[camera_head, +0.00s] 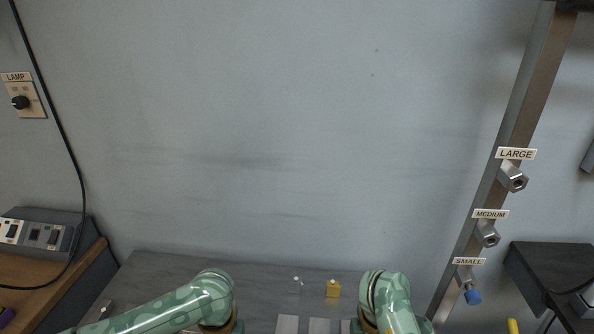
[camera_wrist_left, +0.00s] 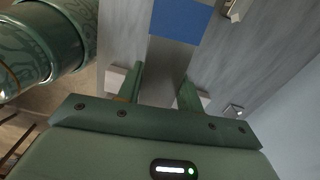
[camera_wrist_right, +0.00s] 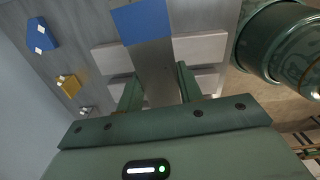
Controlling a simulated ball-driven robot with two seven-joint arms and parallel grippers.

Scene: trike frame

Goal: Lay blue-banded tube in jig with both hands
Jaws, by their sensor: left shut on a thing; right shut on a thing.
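The tube is a grey bar with a wide blue band, which shows in the left wrist view (camera_wrist_left: 180,20) and the right wrist view (camera_wrist_right: 141,20). My left gripper (camera_wrist_left: 160,80) is shut on it on one side of the band. My right gripper (camera_wrist_right: 157,82) is shut on it on the other side. Pale jig blocks flank the tube in the right wrist view (camera_wrist_right: 200,47) and the left wrist view (camera_wrist_left: 115,80). I cannot tell whether the tube touches the jig. In the head view the tube and both grippers are out of sight.
A yellow block (camera_head: 333,289) sits on the grey bench (camera_head: 150,275). A blue block (camera_wrist_right: 41,36) lies near it in the right wrist view. A metal post (camera_head: 510,140) with labelled nuts stands at right. A switch box (camera_head: 40,233) is at left.

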